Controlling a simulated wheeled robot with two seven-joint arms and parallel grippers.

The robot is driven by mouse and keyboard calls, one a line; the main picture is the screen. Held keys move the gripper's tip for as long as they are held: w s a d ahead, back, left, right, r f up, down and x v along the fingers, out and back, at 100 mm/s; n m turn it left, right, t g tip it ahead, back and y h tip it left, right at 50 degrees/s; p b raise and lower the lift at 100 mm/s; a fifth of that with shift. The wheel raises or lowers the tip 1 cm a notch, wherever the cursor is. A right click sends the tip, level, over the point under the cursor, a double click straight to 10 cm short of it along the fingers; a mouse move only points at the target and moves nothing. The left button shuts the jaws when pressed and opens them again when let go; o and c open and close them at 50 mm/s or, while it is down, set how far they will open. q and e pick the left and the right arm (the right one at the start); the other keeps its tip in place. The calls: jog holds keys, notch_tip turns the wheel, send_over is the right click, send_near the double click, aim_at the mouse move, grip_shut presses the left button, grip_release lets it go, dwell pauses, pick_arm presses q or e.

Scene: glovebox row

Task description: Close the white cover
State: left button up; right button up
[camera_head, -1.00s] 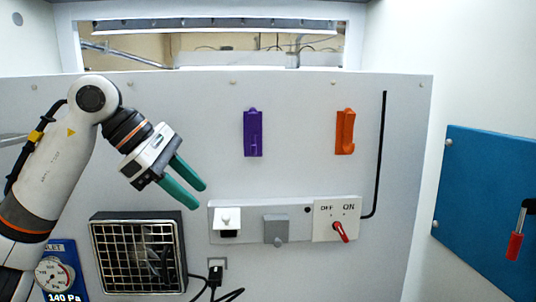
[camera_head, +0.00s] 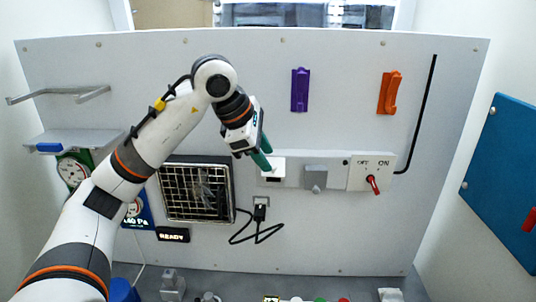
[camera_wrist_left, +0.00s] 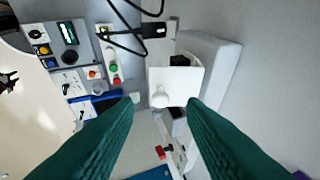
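The white cover (camera_head: 279,162) sits at the left end of the light strip housing on the wall panel, partly hidden by my left gripper in the head view. A dark opening shows below it, so it stands raised. In the left wrist view the white cover (camera_wrist_left: 180,85) shows as a square plate with a small round knob at its edge and a black slot beside it. My left gripper (camera_head: 266,154) has green fingers, spread apart. In the left wrist view its fingertips (camera_wrist_left: 161,101) lie on either side of the knob; contact cannot be told. My right gripper is not in view.
A grey cover (camera_head: 316,178) and a red OFF/ON switch (camera_head: 373,184) are to the right on the strip. A fan grille (camera_head: 196,191) is to the left, and a black plug (camera_head: 260,210) with cable hangs below. Purple (camera_head: 299,90) and orange (camera_head: 389,92) hooks are above.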

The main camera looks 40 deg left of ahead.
pick_arm(q)
jog(key=shift+x, duration=1.2)
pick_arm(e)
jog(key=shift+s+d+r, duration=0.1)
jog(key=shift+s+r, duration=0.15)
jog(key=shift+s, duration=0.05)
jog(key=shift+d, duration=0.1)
